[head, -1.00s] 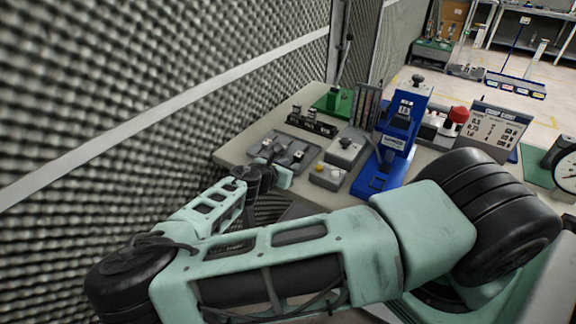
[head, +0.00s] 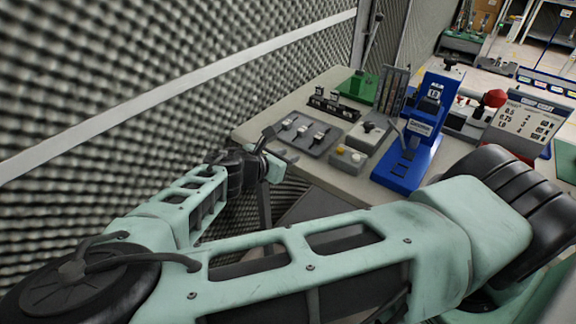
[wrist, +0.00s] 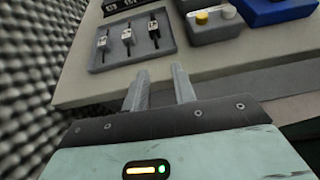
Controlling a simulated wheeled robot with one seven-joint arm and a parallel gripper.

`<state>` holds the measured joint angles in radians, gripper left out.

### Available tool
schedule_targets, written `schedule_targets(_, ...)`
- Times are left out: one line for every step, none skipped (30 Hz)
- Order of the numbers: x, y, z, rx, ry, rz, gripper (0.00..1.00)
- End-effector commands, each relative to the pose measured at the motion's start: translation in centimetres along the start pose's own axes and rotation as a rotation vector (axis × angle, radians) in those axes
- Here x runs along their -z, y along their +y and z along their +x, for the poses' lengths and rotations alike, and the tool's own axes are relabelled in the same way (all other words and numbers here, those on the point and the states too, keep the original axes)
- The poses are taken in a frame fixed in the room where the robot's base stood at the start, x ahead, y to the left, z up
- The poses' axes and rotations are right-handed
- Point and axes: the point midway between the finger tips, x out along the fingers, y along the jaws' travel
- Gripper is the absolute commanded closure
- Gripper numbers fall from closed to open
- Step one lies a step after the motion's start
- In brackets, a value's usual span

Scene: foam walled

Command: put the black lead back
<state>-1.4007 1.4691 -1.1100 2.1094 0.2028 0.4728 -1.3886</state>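A grey tray (head: 311,145) lies near the table's front left corner and also shows in the wrist view (wrist: 112,58). I cannot tell which piece, if any, is the black lead. My gripper (head: 281,146) is just off the tray's near left side, by the table edge. In the wrist view my gripper (wrist: 161,80) has its fingers apart, with only bare table between them. It touches no piece.
A grey box with yellow and white buttons (head: 348,158) and a grey box with a black knob (head: 367,136) stand right of the tray. A blue press (head: 405,170) stands further right. A green-based stand (head: 360,88) is behind. A foam wall (head: 150,50) runs along the left.

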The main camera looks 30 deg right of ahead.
Motion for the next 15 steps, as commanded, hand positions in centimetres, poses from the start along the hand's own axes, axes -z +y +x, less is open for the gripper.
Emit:
schedule_targets(0.5, -0.8, 0.2, 0.03, 0.034, 0.02, 0.73)
schedule_targets(1.0, -1.4, 0.3, 0.054, 0.061, 0.036, 0.73)
schedule_targets(1.8, -2.5, 0.5, 0.091, 0.104, 0.064, 0.73)
schedule_targets(2.5, -3.3, 0.5, 0.125, 0.143, 0.09, 0.73)
schedule_targets(3.3, -4.2, 0.3, 0.161, 0.185, 0.118, 0.73)
schedule_targets(4.4, -5.5, 0.0, 0.213, 0.243, 0.158, 0.73)
schedule_targets(5.2, -6.4, -0.6, 0.253, 0.289, 0.19, 0.73)
schedule_targets(5.9, -7.3, -1.2, 0.294, 0.333, 0.221, 0.73)
schedule_targets(6.8, -8.3, -2.2, 0.345, 0.39, 0.262, 0.73)
schedule_targets(7.3, -9.0, -3.1, 0.382, 0.43, 0.291, 0.73)
schedule_targets(7.7, -9.6, -4.1, 0.417, 0.47, 0.321, 0.73)
schedule_targets(8.2, -10.3, -5.5, 0.462, 0.521, 0.359, 0.73)
schedule_targets(8.4, -10.7, -6.6, 0.494, 0.557, 0.388, 0.73)
schedule_targets(8.5, -11.1, -7.8, 0.525, 0.593, 0.415, 0.73)
schedule_targets(8.4, -11.6, -9.4, 0.564, 0.638, 0.451, 0.73)
